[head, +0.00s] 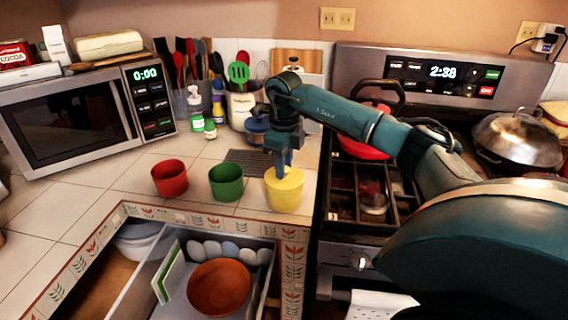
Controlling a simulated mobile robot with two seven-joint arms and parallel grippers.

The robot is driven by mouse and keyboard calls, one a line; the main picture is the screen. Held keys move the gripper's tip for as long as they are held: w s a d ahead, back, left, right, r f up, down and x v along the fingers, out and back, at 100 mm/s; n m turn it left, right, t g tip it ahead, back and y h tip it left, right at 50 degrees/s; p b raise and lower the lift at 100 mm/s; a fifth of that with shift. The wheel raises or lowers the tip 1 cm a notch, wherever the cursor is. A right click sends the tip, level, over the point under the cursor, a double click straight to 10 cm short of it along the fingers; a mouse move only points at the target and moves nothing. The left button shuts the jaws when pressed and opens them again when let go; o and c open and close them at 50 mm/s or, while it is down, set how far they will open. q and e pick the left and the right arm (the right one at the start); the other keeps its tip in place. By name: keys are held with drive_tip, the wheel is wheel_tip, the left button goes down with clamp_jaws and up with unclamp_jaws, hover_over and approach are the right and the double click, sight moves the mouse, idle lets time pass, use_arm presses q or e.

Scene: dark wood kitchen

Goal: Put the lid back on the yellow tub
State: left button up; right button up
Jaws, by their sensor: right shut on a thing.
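The yellow tub (285,200) stands upright on the tiled counter near its front right corner, beside the stove. My right gripper (284,166) points straight down over the tub and is shut on what looks like the yellow lid (293,178). The lid is at the tub's top; whether it sits flush on the rim or is slightly apart, I cannot tell. The fingers hide part of the lid. My left gripper is not in view.
A green tub (226,182) and a red tub (169,178) stand left of the yellow one. A blue container (257,131) and utensil holders are behind. An open drawer with a brown bowl (218,288) lies below; the stove (350,190) is at right.

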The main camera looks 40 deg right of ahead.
drive_tip(key=o, duration=1)
drive_tip(key=shift+o, duration=0.6)
drive_tip(key=o, duration=0.4)
drive_tip(key=shift+c, duration=0.2)
drive_tip(key=shift+r, duration=0.1)
drive_tip(key=shift+r+p, duration=2.15)
drive_tip(key=shift+r, duration=0.25)
drive_tip(key=shift+r+p, duration=0.3)
drive_tip(key=shift+r, duration=0.75)
drive_tip(key=shift+c, duration=0.2)
clamp_jaws()
